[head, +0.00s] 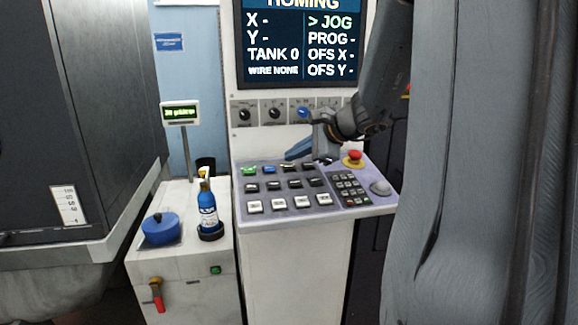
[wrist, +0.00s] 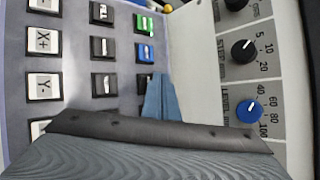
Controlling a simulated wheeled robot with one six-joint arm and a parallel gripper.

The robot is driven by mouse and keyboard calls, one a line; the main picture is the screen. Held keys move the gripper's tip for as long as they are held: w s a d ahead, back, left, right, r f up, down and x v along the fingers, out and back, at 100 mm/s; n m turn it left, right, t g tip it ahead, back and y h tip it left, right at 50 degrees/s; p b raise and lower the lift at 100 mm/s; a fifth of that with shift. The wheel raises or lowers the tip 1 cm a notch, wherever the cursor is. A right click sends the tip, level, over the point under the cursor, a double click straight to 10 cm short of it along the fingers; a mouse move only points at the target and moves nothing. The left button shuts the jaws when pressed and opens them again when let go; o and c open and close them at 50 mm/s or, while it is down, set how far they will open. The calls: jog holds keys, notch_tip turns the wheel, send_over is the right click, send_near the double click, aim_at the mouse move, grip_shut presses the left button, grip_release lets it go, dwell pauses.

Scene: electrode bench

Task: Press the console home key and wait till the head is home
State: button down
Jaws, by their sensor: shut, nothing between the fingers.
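The console (head: 238,185) has a sloped panel with rows of keys. Its screen (head: 300,45) reads HOMING, with X and Y blank, TANK 0, WIRE NONE and a marker at JOG. My gripper (head: 291,155) is shut and empty, its blue-grey tips low over the top key row; I cannot tell whether they touch a key. In the wrist view the tips (wrist: 160,80) lie beside the blue key (wrist: 145,52) and partly cover a dark key. A green key (wrist: 145,24) is beyond the blue one. No home label is legible, and the head is not identifiable.
A red stop button (head: 354,158) and a grey knob (head: 380,188) sit at the panel's right. Dials (wrist: 245,48) line the upright face. At left, a white cabinet (head: 180,268) holds a blue bottle (head: 207,210) and a blue lidded pot (head: 160,229).

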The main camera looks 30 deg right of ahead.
jog(key=shift+r, duration=0.1)
jog(key=r+p, duration=0.1)
jog(key=r, duration=0.1)
jog(key=s+r+p, duration=0.1)
jog(key=r+p, duration=0.1)
jog(key=shift+a+r, duration=0.15)
jog(key=shift+r, duration=0.2)
dwell(0.8)
